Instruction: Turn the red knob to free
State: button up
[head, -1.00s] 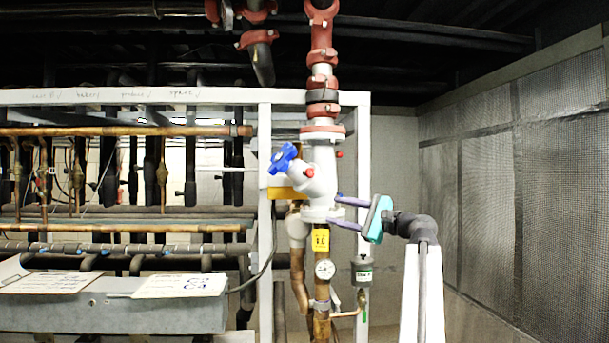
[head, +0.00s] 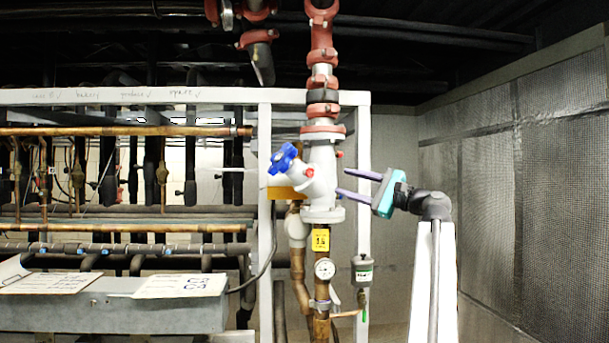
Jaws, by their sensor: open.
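A white valve body (head: 320,178) stands on the vertical pipe in front of the rack. A small red knob (head: 310,172) sits on its front face, and a second small red piece (head: 339,154) sticks out at its upper right. Which of the two the task means I cannot tell. A larger blue handwheel (head: 284,158) is at the valve's upper left. My gripper (head: 343,182) is open and empty, its two purple fingers pointing left. The fingertips appear just right of the valve, below the right red piece. Contact cannot be judged.
A yellow tag (head: 321,240), a gauge (head: 324,268) and a grey-green canister (head: 362,269) are below the valve. White frame posts (head: 265,220) flank it. Copper pipes (head: 120,131) fill the left. A mesh wall (head: 530,190) stands at right.

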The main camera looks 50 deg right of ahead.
aim_at(312, 173)
jog(key=p+x, duration=0.3)
jog(key=x, duration=0.9)
jog(key=shift+w+a+r, duration=0.1)
jog(key=shift+w, duration=0.05)
jog(key=c, duration=1.1)
